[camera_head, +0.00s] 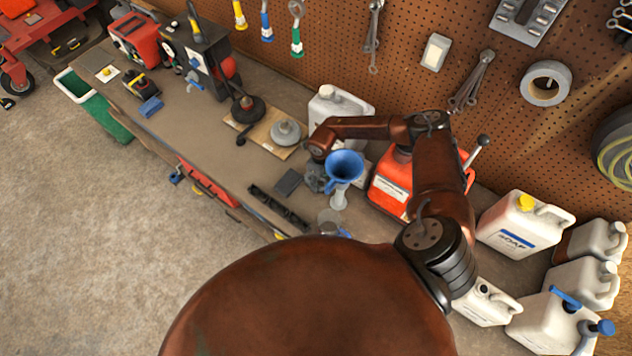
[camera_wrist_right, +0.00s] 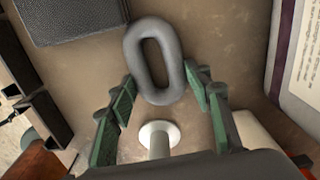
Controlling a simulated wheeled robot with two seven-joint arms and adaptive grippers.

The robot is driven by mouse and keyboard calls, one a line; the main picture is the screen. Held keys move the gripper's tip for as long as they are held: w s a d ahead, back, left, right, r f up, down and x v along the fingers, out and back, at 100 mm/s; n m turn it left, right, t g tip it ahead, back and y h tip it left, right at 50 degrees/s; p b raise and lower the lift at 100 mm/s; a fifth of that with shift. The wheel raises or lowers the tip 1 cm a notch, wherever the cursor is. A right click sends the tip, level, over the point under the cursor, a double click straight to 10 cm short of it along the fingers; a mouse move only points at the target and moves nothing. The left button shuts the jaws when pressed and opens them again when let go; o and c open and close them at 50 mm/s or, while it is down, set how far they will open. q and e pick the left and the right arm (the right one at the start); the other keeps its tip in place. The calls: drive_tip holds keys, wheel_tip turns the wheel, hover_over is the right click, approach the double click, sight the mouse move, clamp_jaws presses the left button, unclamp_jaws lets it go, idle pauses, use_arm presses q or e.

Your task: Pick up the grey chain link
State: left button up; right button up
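The grey chain link (camera_wrist_right: 136,55) is an oval ring lying flat on the brown bench top in the right wrist view. My right gripper (camera_wrist_right: 165,92) is open, with its green-padded fingers on either side of the link's near end. The link looks free of the fingers; whether one touches it I cannot tell. In the head view my right gripper (camera_head: 316,180) is low over the bench, left of a blue funnel, and I cannot make out the link there. My left gripper is not in view.
The blue funnel (camera_head: 345,163) and a red canister (camera_head: 390,186) stand close by. A dark block (camera_head: 288,182) and a black compartment tray (camera_head: 278,208) lie to the left. A white round-topped object (camera_wrist_right: 160,130) stands near the fingers. White jugs (camera_head: 520,226) line the right.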

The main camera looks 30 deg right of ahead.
drive_tip(key=shift+w, duration=0.1)
drive_tip(key=c, duration=0.7)
drive_tip(key=shift+r, duration=0.1)
